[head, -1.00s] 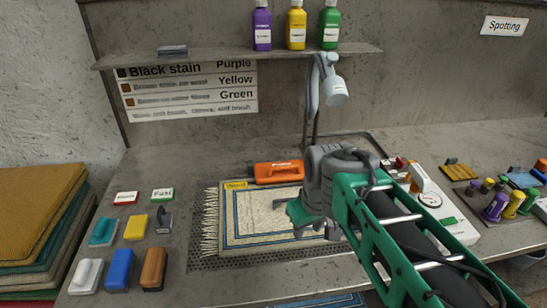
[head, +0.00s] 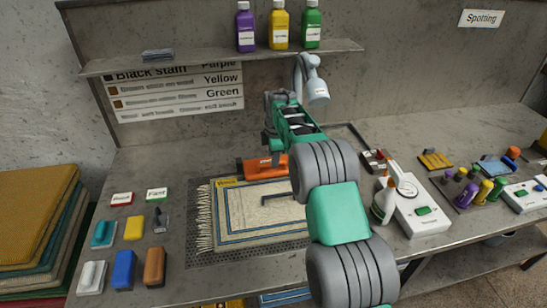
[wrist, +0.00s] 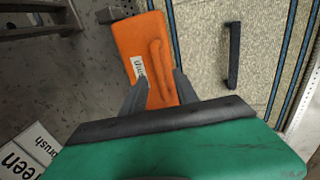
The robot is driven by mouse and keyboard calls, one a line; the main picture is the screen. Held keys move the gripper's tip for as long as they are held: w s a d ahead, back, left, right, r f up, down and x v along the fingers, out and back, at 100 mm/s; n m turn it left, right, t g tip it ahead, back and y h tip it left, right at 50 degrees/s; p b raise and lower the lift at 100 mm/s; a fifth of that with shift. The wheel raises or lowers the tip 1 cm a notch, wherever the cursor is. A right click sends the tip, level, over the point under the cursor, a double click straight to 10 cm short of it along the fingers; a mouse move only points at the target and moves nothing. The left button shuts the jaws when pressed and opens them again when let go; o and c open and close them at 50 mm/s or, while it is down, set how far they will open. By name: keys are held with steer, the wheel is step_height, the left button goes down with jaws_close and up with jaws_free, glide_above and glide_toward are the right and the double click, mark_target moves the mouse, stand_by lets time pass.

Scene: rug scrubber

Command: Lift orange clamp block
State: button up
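The orange clamp block (head: 252,168), a long bar with a white label, lies along the back edge of the cream rug (head: 262,215). In the wrist view the block (wrist: 145,45) runs from the upper middle down between my two grey fingers. My gripper (head: 268,146) is above the block's right part in the head view, partly hidden by my arm. In the wrist view my gripper (wrist: 161,82) has its fingers spread, one along each side of the block's near part. Whether they touch it is unclear.
A dark bar handle (wrist: 232,55) lies on the rug beside the block. A grey lamp (head: 314,82) stands behind to the right. A white spray bottle (head: 384,200) and a white device (head: 420,214) stand right of the rug. Several brushes and sponges are at left.

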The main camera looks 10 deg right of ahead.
steer(key=shift+w+f, duration=0.2)
steer(key=shift+f, duration=0.8)
jaws_close()
stand_by(0.7)
